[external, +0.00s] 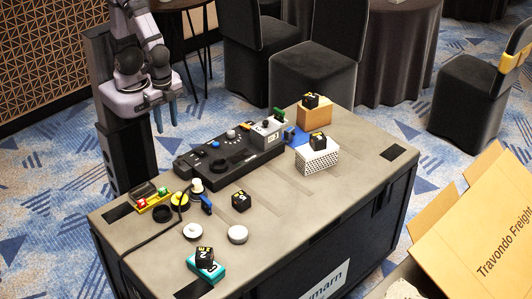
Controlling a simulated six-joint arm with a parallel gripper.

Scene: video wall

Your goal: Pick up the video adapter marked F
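One block (204,256) sits on a teal box at the table's front left, with a light letter that looks like N or Z. Another block (241,201) rests directly on the tabletop near the middle. A third block (318,141) sits on a white perforated box, and one more block (311,100) sits on a brown box. I cannot make out an F on any of them. My gripper (165,116) hangs at the upper left, high above the table's back left, with its blue fingers apart and nothing between them.
A black control console (229,155) lies along the table's back edge, beside a grey box (266,132). White discs (238,234), yellow and black round parts and a cable occupy the left side. The front right of the tabletop (310,205) is clear. An open carton (490,235) stands at right.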

